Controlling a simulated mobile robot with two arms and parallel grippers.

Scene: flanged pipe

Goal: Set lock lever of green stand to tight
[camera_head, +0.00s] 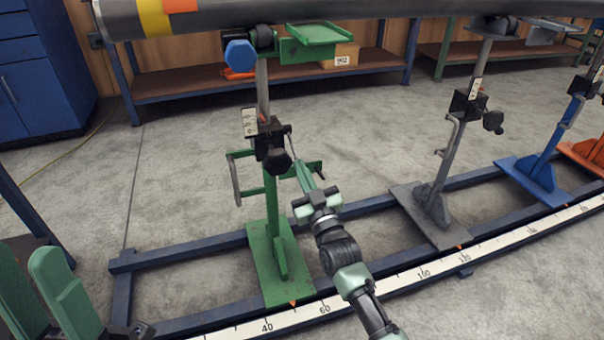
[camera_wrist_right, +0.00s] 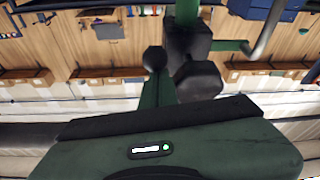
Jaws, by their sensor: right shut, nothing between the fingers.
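The green stand (camera_head: 272,225) stands left of centre on the rail frame, holding a black clamp block (camera_head: 268,140) with a dark faceted knob (camera_head: 278,161). A small lever (camera_head: 290,137) shows at the block's right side, partly hidden. My right gripper (camera_head: 301,170) is shut and empty, its green fingers pointing up beside the knob and lever. In the right wrist view, a round black ball end (camera_wrist_right: 155,59) lies at the fingertips, beside the faceted knob (camera_wrist_right: 199,82); contact cannot be told. My left gripper (camera_head: 45,295) is open and empty at the lower left.
A grey pipe (camera_head: 380,10) runs overhead across the stands. A grey stand (camera_head: 440,170), blue stand (camera_head: 545,165) and orange stand (camera_head: 590,150) stand to the right. A white scale (camera_head: 390,282) runs along the front rail. Shelves and a blue cabinet stand behind.

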